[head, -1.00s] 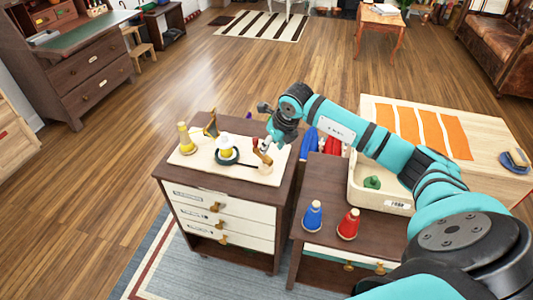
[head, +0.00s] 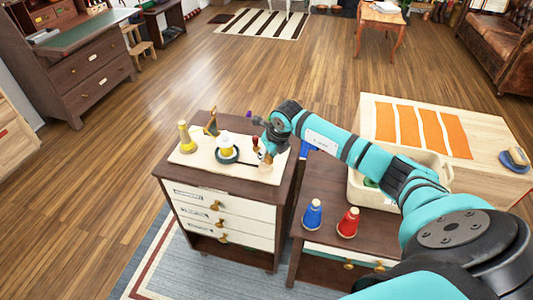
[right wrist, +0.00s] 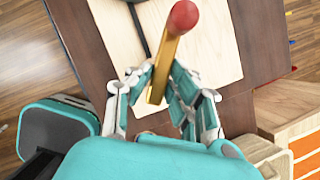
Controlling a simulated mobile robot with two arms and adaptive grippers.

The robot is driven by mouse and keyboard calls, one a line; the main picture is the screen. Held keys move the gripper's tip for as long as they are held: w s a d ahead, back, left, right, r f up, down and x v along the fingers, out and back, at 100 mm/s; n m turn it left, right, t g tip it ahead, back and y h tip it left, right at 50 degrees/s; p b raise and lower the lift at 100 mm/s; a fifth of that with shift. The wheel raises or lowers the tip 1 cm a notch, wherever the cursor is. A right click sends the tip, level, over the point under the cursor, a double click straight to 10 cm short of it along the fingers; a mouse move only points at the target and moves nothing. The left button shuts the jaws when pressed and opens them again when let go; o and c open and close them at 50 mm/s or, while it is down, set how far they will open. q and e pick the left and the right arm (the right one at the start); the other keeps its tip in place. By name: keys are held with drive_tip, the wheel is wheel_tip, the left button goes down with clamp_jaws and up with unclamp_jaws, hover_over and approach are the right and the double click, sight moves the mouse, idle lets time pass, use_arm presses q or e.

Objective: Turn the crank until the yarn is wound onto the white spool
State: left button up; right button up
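The light wooden winder board (head: 188,158) lies on the dark-topped cabinet. A yellow cone of yarn (head: 184,137) stands at its left. Near its middle is a white spool with yellow on it (head: 226,146), on a dark round base. The crank, with a red knob, is at the board's right and partly hidden by my right gripper (head: 264,156). In the right wrist view the brass crank arm (right wrist: 164,66) with its red knob (right wrist: 183,16) stands between the fingers of my right gripper (right wrist: 162,84), which look apart, not clamped. My left gripper is not in view.
A blue cone (head: 312,215) and a red cone (head: 348,222) stand on the lower dark table to the right. A cream bin (head: 372,193) sits behind them, partly under my right arm. A small upright frame (head: 211,124) stands at the board's back.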

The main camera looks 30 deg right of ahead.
clamp_jaws()
drive_tip(key=shift+a+m+h, duration=0.1)
drive_tip(key=shift+m+h, duration=0.4)
drive_tip(key=shift+m, duration=0.6)
drive_tip(key=m+h, duration=0.1)
drive_tip(key=m, duration=0.1)
drive_tip(key=shift+m, duration=0.4)
drive_tip(key=m+h+b, duration=0.1)
drive_tip(key=m, duration=0.2)
drive_tip(key=shift+w+a+m+g+b, duration=0.1)
drive_tip(key=shift+m+g+b, duration=0.2)
drive_tip(key=shift+g+b, duration=0.1)
drive_tip(key=m+g+h+b, duration=0.1)
drive_tip(key=m, duration=0.2)
drive_tip(key=shift+m, duration=0.3)
drive_tip(key=m+g+b, duration=0.1)
drive_tip(key=m, duration=0.2)
drive_tip(key=m+g+h+b, duration=0.1)
drive_tip(key=m, duration=0.2)
drive_tip(key=shift+w, duration=0.15)
drive_tip(key=m+g, duration=0.1)
drive_tip(key=m, duration=0.2)
drive_tip(key=m+g+b, duration=0.1)
drive_tip(key=m, duration=0.2)
drive_tip(key=shift+w+g+y+b, duration=0.1)
drive_tip(key=shift+g+y+b, duration=0.2)
drive_tip(key=shift+y, duration=0.1)
